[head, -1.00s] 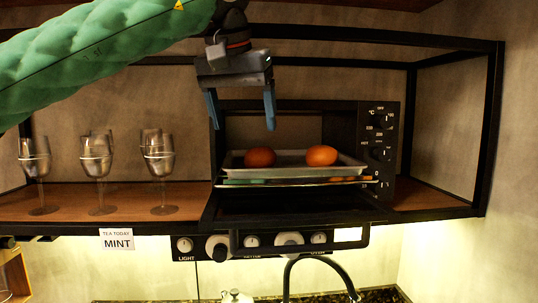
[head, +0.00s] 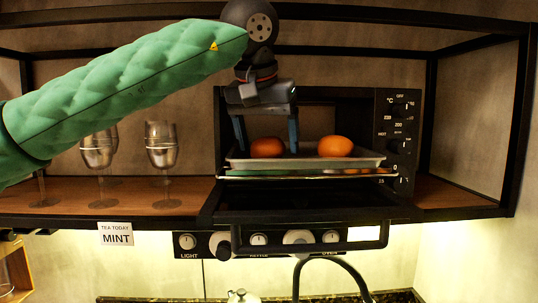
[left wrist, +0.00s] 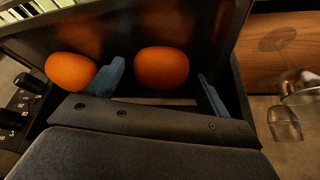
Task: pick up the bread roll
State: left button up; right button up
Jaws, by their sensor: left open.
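Two round orange-brown rolls lie on a metal tray (head: 305,160) in an open black toaster oven (head: 405,125). The left roll (head: 267,148) also shows in the left wrist view (left wrist: 161,68). The right roll (head: 335,146) also shows in that view (left wrist: 71,70), outside the fingers. My left gripper (head: 268,142) points down, open, with blue fingers on either side of the left roll. In the wrist view its fingers (left wrist: 160,90) appear around that roll with gaps. I cannot tell how deep the fingers reach. My right gripper is not in view.
The oven door (head: 300,215) hangs open in front. Wine glasses (head: 162,150) stand on the wooden shelf (head: 190,195) to the left. A black frame (head: 520,120) borders the shelf. A black tap (head: 340,268) is below.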

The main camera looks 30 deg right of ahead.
pick_arm(q)
jog(key=shift+a+f, duration=0.1)
jog(key=shift+a, duration=0.05)
jog(key=c, duration=1.1)
